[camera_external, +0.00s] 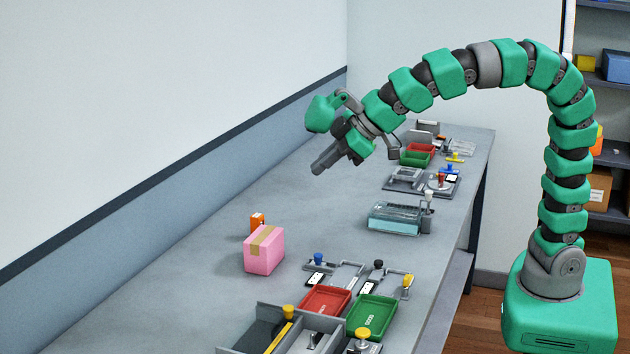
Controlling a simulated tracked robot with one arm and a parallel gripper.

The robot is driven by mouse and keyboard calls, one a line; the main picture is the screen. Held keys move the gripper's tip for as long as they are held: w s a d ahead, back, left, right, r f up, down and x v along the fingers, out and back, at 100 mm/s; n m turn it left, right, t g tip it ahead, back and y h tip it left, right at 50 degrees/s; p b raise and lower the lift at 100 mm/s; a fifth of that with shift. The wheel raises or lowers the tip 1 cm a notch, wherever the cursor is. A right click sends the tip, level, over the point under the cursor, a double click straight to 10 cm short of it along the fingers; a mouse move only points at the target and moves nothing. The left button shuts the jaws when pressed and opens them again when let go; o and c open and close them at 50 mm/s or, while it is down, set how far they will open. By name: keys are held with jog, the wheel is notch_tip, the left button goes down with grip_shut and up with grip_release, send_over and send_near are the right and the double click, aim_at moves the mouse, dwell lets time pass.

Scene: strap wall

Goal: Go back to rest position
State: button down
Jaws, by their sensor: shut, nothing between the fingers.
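My gripper (319,168) hangs at the end of my green arm, which arches over from the right. It is shut and empty, in the air above the grey workbench (200,290), pointing down and to the left. It touches nothing that I can see. A pink box (264,250) with a tan strip stands on the bench below and to the left of it.
A small orange object (257,220) stands behind the pink box. A red tray (325,300), a green tray (371,316) and latch fixtures lie at the front. A clear case (394,218) sits mid-bench. More trays and fixtures are at the far end. Shelves (605,80) stand at right.

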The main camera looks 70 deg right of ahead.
jog(key=s+d+r+m+t+h, duration=0.1)
jog(key=s+d+r+m+t, duration=0.25)
jog(key=d+r, duration=1.05)
jog(key=s+d+r+m+t+h, duration=0.1)
jog(key=s+d+r+m+t, duration=0.25)
jog(key=d+r, duration=1.05)
notch_tip(320, 180, down, 24)
jog(key=b, duration=2.4)
jog(key=shift+w+d, duration=0.15)
jog(key=shift+w, duration=0.1)
jog(key=shift+w+r+g, duration=0.1)
jog(key=shift+w+g, duration=0.05)
jog(key=shift+g, duration=0.15)
